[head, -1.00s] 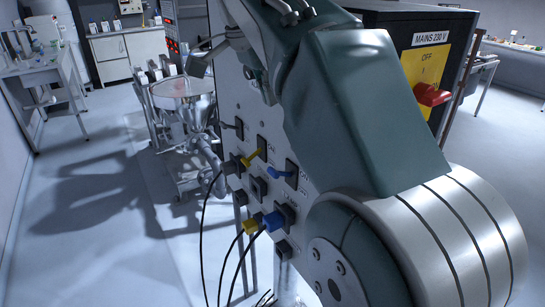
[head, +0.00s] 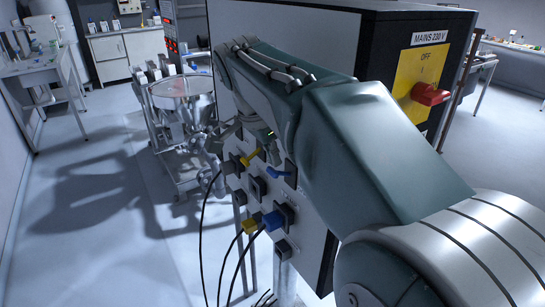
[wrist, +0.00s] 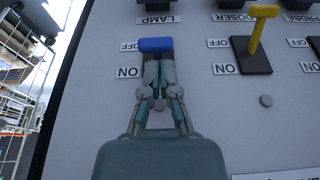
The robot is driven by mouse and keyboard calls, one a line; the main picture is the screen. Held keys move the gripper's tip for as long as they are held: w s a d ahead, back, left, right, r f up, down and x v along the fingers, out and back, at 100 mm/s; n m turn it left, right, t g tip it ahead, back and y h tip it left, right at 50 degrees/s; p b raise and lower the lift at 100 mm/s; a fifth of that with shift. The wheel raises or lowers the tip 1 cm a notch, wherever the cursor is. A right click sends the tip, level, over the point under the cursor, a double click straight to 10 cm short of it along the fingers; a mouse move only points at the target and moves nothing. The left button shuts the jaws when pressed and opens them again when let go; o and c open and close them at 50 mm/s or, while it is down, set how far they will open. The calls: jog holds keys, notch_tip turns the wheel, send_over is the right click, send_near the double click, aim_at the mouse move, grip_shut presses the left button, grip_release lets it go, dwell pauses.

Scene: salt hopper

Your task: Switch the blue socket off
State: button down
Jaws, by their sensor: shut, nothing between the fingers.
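The blue switch lever (wrist: 156,45) ends in a crossbar on the panel, beside the OFF label (wrist: 129,46), with the ON label (wrist: 129,71) below it in the wrist view. My gripper (wrist: 159,62) is shut and empty. Its fingertips are just below the blue crossbar in that view; whether they touch it I cannot tell. The switch body is mostly hidden behind the fingers. In the head view the blue lever (head: 279,171) is on the panel's front, above the blue plug (head: 272,220); my arm hides much of the panel there.
A yellow lever (wrist: 262,30) on a dark plate stands right of the blue one in the wrist view. Below the switches, plugs with black cables hang, including a yellow plug (head: 250,226). A red mains knob (head: 430,94) is on the cabinet's side. A steel hopper (head: 181,92) stands left.

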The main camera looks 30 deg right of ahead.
aim_at(268, 173)
jog(key=shift+a+f, duration=0.15)
jog(key=shift+f, duration=0.05)
jog(key=shift+a+f+h, duration=0.2)
jog(key=shift+a+h, duration=0.15)
jog(key=shift+h, duration=0.25)
jog(key=h, duration=0.1)
jog(key=a+f+h, duration=0.1)
jog(key=h, duration=0.1)
jog(key=shift+a+f, duration=0.15)
jog(key=shift+f, duration=0.15)
jog(key=f+h, duration=0.1)
jog(key=h, duration=0.1)
jog(key=f+h, duration=0.1)
jog(key=h, duration=0.1)
jog(key=a+f+h, duration=0.1)
jog(key=shift+h, duration=0.4)
jog(key=shift+r, duration=0.1)
jog(key=shift+d+r, duration=0.1)
jog(key=shift+r, duration=0.6)
